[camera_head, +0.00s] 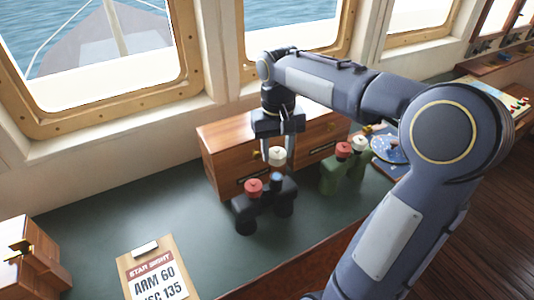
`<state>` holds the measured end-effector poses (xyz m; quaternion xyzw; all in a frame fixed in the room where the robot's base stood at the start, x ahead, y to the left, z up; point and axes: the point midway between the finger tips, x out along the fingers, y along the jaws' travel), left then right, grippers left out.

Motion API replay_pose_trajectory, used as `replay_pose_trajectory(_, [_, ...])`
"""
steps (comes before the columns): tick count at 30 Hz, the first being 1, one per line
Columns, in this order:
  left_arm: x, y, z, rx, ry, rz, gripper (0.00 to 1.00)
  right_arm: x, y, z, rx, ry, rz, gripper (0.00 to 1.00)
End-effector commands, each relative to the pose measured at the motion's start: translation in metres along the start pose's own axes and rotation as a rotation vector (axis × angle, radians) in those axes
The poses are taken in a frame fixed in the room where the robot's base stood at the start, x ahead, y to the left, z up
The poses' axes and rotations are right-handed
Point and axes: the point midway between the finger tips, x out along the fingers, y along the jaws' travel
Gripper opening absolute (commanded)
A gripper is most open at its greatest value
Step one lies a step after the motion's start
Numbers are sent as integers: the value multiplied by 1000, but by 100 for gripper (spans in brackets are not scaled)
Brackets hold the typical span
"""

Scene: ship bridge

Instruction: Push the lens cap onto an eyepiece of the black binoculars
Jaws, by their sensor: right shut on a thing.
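The black binoculars (265,208) stand upright on the dark green desk. A red cap (254,187) sits on their left eyepiece, and the right eyepiece (277,179) is bare with a bluish lens showing. My right gripper (278,160) points down above the right eyepiece, shut on a cream lens cap (277,154). The cap is above the bare eyepiece and looks apart from it. My left gripper is not in view.
Green binoculars (342,178) with a red and a cream cap stand to the right. A wooden drawer cabinet (222,155) is close behind the gripper. A clipboard (156,270) lies at the front left.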

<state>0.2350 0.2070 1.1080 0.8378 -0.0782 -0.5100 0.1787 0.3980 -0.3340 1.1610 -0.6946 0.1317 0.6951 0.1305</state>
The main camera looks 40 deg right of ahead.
Motion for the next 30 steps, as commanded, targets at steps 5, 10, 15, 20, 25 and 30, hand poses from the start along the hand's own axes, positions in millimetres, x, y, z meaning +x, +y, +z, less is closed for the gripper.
replay_pose_trajectory(5, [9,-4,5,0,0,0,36,12,0,0,0,0,0,18])
replay_pose_trajectory(10, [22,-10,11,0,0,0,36,27,0,0,-1,0,0,18])
replay_pose_trajectory(15, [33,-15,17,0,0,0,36,42,0,0,-1,-1,0,18])
replay_pose_trajectory(20, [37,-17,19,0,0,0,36,51,-1,0,-2,0,0,18])
replay_pose_trajectory(25, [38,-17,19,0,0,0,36,53,0,0,-1,0,0,18])
replay_pose_trajectory(30, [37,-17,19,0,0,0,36,53,0,0,-1,0,0,18])
